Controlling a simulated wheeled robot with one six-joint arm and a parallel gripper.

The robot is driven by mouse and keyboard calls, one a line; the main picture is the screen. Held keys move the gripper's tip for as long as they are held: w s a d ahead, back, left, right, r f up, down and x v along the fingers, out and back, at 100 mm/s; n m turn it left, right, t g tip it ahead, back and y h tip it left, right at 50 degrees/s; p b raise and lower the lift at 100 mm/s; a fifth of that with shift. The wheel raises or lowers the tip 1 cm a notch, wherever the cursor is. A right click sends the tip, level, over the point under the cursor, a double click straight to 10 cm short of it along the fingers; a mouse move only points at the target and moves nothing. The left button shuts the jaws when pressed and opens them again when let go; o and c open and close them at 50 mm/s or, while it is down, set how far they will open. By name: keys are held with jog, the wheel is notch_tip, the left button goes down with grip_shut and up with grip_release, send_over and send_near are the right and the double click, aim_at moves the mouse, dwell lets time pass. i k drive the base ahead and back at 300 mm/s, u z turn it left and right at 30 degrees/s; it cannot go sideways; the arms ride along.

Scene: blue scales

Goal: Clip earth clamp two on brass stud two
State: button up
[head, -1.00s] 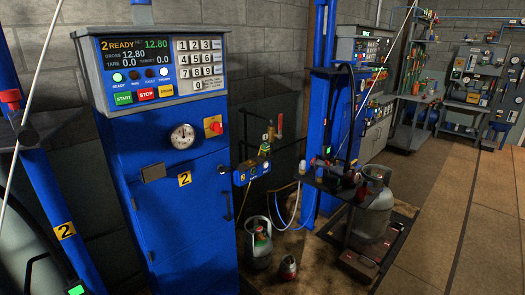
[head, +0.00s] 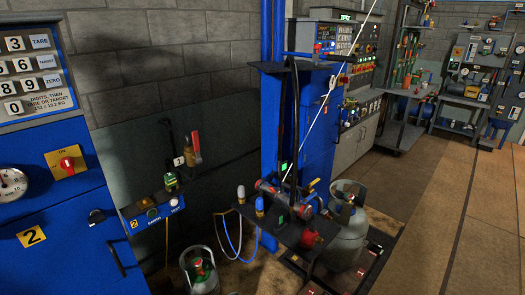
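A blue bracket (head: 150,226) with a yellow 2 label juts from the right side of the blue scale cabinet (head: 60,262), which also carries a 2. Small round fittings and a green-and-dark item (head: 171,183) sit on or just above the bracket. A red-handled item (head: 197,148) stands behind it, beside a small brownish-gold piece (head: 188,156). These are too small for me to tell which, if any, is earth clamp two or brass stud two. My gripper is not in view.
A gas cylinder (head: 347,232) stands on a low platform at centre right, behind a dark shelf (head: 285,228) with fittings. A smaller cylinder (head: 200,268) is on the floor below the bracket. White and blue hoses (head: 232,240) hang between. Floor at right (head: 420,215) is clear.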

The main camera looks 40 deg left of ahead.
aim_at(171, 182)
jog(key=i, duration=2.4)
jog(key=u, duration=4.2)
jog(key=i, duration=0.5)
jog(key=z, duration=0.05)
